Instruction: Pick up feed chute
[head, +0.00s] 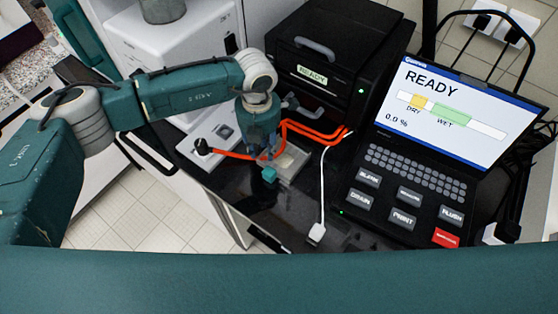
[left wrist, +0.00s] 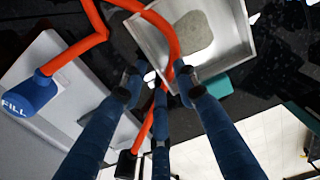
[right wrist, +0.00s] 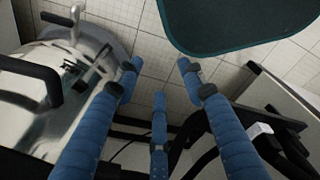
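A shallow metal tray, which looks like the feed chute (head: 291,162), lies on the dark bench top below the left arm's hand. It has a grey patch inside and a teal piece (head: 270,174) at its edge. In the left wrist view the chute (left wrist: 237,45) fills the top, with the teal piece (left wrist: 214,88) below it. My left gripper (head: 263,152) is close above the chute's near side. Its fingers (left wrist: 160,84) are spread, and an orange hose crosses between them. My right gripper (right wrist: 158,70) is open and empty, away from the chute, over the floor.
The orange hose (head: 320,130) runs across the bench beside the chute. A white cable (head: 323,190) lies to its right. A black READY box (head: 325,50) and a READY screen console (head: 450,110) stand behind and right. A blue FILL fitting (left wrist: 32,95) caps a hose.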

